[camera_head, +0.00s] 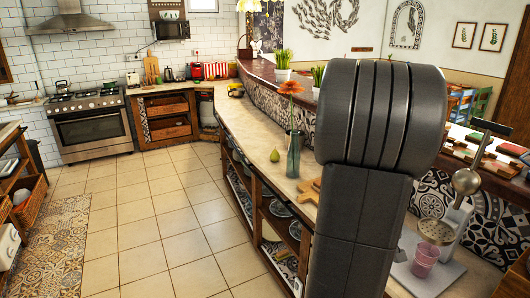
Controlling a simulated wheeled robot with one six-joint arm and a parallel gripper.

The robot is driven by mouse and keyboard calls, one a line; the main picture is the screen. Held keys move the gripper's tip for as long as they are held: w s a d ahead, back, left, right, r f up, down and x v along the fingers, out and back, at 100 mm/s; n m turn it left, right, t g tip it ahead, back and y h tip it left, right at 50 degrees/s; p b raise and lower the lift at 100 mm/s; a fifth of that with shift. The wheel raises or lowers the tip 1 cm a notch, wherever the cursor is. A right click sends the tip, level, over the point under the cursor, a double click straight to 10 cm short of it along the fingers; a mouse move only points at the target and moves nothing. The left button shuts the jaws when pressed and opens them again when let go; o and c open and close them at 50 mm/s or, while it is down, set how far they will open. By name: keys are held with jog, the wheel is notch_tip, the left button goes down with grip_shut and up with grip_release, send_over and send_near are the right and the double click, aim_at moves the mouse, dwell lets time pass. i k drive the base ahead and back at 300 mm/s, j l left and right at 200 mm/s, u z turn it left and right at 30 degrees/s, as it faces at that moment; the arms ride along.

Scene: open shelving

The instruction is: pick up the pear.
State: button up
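A small green pear (274,156) stands upright on the pale counter (244,122), near the counter's left edge. It is just left of a vase (293,158) with an orange flower. My own dark grey arm fills the right middle of the view and hides part of the counter behind it. My gripper is not in view, so its state and its place relative to the pear do not show.
A wooden board (308,190) lies on the counter nearer than the vase, partly behind my arm. Open shelves with bowls (280,209) are under the counter. A pink cup (425,260) stands at lower right. The tiled floor (160,220) left of the counter is clear.

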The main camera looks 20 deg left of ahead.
aim_at(274, 157)
jog(key=i+j, duration=0.2)
jog(key=j, duration=0.15)
jog(key=i+j+z, duration=0.1)
jog(key=i+j, duration=0.15)
jog(key=j, duration=0.15)
jog(key=i+j, duration=0.2)
jog(key=j, duration=0.2)
jog(key=i+j, duration=0.2)
jog(key=j, duration=0.15)
jog(key=i+j+z, duration=0.1)
jog(key=j, duration=0.3)
jog(key=i+j+z, duration=0.1)
jog(key=i+j, duration=0.6)
jog(key=i+j+z, duration=0.1)
jog(key=i+j, duration=0.55)
jog(key=j, duration=0.15)
